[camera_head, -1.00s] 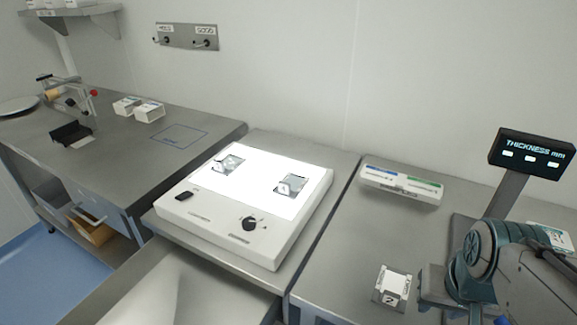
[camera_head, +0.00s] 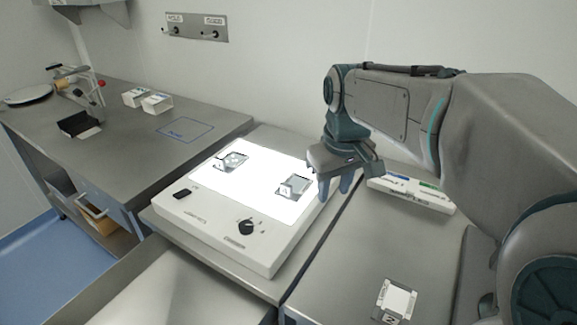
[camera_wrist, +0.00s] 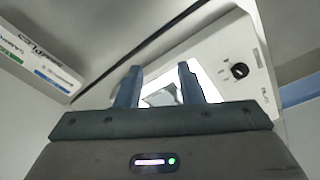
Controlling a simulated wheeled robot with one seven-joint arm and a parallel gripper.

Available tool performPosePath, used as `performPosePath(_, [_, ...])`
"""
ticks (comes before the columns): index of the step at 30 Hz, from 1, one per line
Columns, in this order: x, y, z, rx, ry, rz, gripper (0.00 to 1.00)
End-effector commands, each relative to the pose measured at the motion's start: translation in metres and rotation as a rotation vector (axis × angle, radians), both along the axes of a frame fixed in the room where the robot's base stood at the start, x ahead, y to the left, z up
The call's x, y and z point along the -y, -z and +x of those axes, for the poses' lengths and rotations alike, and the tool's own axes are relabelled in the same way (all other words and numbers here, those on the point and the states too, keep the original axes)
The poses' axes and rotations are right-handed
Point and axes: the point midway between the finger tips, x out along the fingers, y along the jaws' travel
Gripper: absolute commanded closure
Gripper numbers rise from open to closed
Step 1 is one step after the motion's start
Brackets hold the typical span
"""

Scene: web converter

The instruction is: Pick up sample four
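Two small clear samples with white tags lie on the lit white panel of the light box (camera_head: 210,222). One sample (camera_head: 232,160) is at the back left. The other sample (camera_head: 292,187) is at the right, its tag mark perhaps a 4, too small to be sure. My gripper (camera_head: 337,190) is open and empty, above the light box's right edge, just right of the right sample. In the wrist view, my gripper (camera_wrist: 160,82) has its two fingers apart, with a sample (camera_wrist: 161,96) showing between and beyond them.
Another tagged sample (camera_head: 395,300) lies on the right bench. The left bench (camera_head: 120,165) holds white boxes (camera_head: 156,103), a black tray (camera_head: 80,125) and an outlined blue rectangle (camera_head: 186,130).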

Motion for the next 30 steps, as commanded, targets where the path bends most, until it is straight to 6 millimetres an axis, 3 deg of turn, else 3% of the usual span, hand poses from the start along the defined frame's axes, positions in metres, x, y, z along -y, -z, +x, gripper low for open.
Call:
performPosePath(1, [-0.011, -0.006, 0.020, -0.016, -0.066, -0.008, 0.65])
performPosePath(6, [-0.043, -0.025, 0.073, -0.067, -0.279, -0.031, 0.65])
performPosePath(12, [-0.075, -0.034, 0.114, -0.109, -0.472, -0.048, 0.65])
performPosePath(20, [-0.091, -0.031, 0.132, -0.132, -0.569, -0.056, 0.65])
performPosePath(30, [-0.091, 0.030, 0.131, -0.134, -0.572, -0.055, 0.65])
